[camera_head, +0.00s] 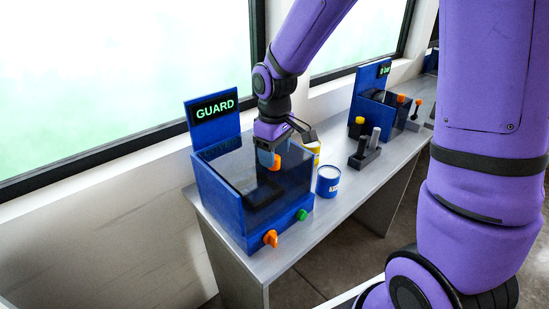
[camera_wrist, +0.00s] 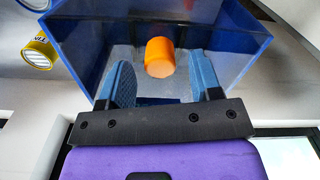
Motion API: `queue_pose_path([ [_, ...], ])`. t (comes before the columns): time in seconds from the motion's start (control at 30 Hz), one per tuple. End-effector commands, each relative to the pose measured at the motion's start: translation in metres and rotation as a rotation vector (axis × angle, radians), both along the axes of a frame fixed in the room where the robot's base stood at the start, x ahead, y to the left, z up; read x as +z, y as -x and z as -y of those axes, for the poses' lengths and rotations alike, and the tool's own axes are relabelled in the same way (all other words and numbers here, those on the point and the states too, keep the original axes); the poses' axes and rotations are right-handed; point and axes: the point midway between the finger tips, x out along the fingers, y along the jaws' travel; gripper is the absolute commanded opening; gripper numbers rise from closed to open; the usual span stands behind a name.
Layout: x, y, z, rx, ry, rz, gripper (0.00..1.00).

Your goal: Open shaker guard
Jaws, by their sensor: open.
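The shaker (camera_head: 222,206) is a blue box on the bench with a sign reading GUARD (camera_head: 214,108) at its back. A dark see-through guard (camera_head: 240,177) covers its top and looks closed. An orange knob (camera_head: 275,162) stands on the guard near its right side. My gripper (camera_head: 268,158) is at the knob, pointing down. In the wrist view the orange knob (camera_wrist: 160,57) lies between and just beyond the blue fingertips (camera_wrist: 166,78), with gaps on both sides. The gripper is open and holds nothing.
An orange dial (camera_head: 270,238) and a green button (camera_head: 302,214) are on the shaker's front. A blue-and-white jar (camera_head: 328,181) and a yellow can (camera_head: 314,152) stand to its right. A dark rack (camera_head: 364,152) and another blue machine (camera_head: 381,105) are farther back.

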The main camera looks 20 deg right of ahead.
Motion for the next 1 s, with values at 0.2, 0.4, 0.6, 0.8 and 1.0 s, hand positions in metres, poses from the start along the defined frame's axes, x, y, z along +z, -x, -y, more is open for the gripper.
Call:
queue_pose_path([
  [0.2, -0.018, 0.000, 0.000, 0.001, 0.000, 0.000, 0.58],
  [0.4, -0.020, 0.000, 0.000, 0.000, 0.000, 0.001, 0.58],
  [0.6, -0.019, 0.000, 0.000, 0.000, 0.000, 0.001, 0.40],
  [0.8, -0.019, 0.000, 0.000, 0.000, 0.000, 0.001, 0.00],
  [1.0, -0.017, -0.001, 0.000, 0.000, 0.002, -0.006, 0.00],
])
